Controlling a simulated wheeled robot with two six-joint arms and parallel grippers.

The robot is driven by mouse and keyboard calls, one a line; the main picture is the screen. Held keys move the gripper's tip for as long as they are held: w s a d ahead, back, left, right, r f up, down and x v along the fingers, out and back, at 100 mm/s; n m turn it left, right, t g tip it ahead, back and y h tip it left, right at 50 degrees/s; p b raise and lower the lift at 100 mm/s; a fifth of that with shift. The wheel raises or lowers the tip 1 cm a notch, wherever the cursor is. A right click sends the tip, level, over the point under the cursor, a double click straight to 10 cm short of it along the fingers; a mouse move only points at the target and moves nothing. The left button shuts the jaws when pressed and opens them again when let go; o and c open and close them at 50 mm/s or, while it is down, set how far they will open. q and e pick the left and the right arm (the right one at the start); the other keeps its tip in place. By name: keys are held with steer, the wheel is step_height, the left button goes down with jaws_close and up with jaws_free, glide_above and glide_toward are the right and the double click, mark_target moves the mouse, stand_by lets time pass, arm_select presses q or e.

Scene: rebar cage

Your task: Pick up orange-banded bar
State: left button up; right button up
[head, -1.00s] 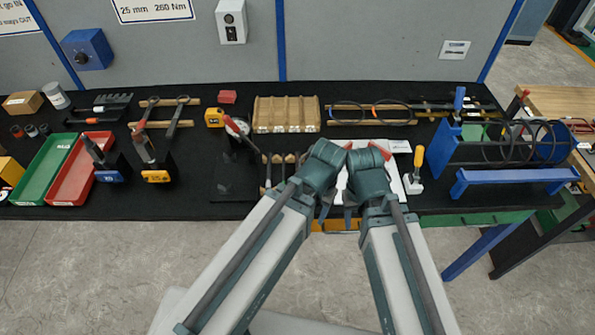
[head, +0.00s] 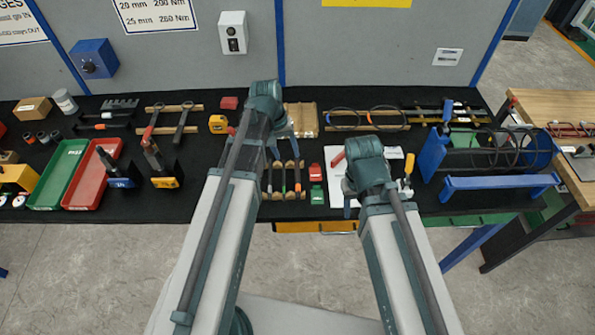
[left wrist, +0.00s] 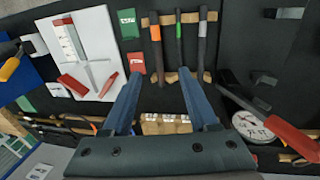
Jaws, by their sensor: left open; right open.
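The orange-banded bar (left wrist: 155,42) lies in a row of three dark bars; a green-banded bar (left wrist: 179,42) and a plain-looking bar (left wrist: 202,45) lie beside it. In the head view the orange-banded bar (head: 298,181) is the rightmost of the row, resting across low wooden supports. My left gripper (left wrist: 161,76) is open and empty above the row, its fingertips apart with the orange- and green-banded bars showing between them. In the head view the left gripper (head: 278,143) is partly hidden by its own wrist. My right gripper (head: 350,196) is open, over the white sheet.
A wooden rack (head: 303,120) lies behind. A red-handled tool and round dial (left wrist: 250,98) lie beside the row. A blue stand (head: 500,183) is at the right.

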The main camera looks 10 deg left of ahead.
arm_select(q)
steer(key=b, duration=0.8)
glide_above(297, 177)
steer(key=a, duration=0.2)
steer(key=f, duration=0.8)
steer(key=shift+s, duration=0.35)
steer(key=shift+f+b, duration=0.15)
steer(key=shift+b, duration=0.15)
steer(key=shift+f, duration=0.1)
steer(key=f+b, duration=0.1)
steer(key=d+f+b, duration=0.1)
steer(key=f+b, duration=0.3)
steer(key=shift+w+d, duration=0.3)
steer(key=shift+w, duration=0.1)
steer(key=shift+r, duration=0.15)
jaws_close()
